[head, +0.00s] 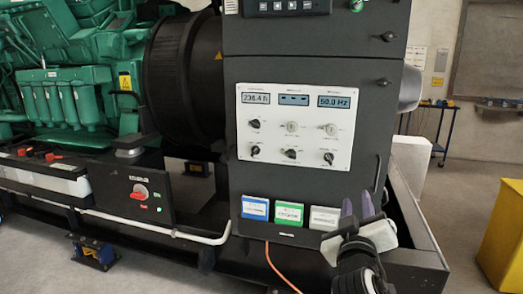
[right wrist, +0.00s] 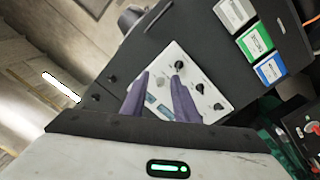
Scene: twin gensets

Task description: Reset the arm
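My right gripper (head: 358,208) is at the lower right of the head view, in front of the lower right part of the dark control cabinet (head: 300,170). Its two purple fingers point up and stand apart with nothing between them. In the right wrist view the same fingers (right wrist: 160,98) show spread, with the cabinet's white control panel (right wrist: 205,85) behind them. That panel (head: 294,150) carries several black and grey knobs and lit displays reading about 236.4 and 50.0 Hz. My left gripper is not in view.
Blue (head: 255,208), green (head: 289,214) and white (head: 324,218) modules sit low on the cabinet, close to my right gripper. A green engine (head: 65,95) stands left. A red rotary switch (head: 140,191) is on a black box. A yellow box (head: 502,235) stands right, with open floor before it.

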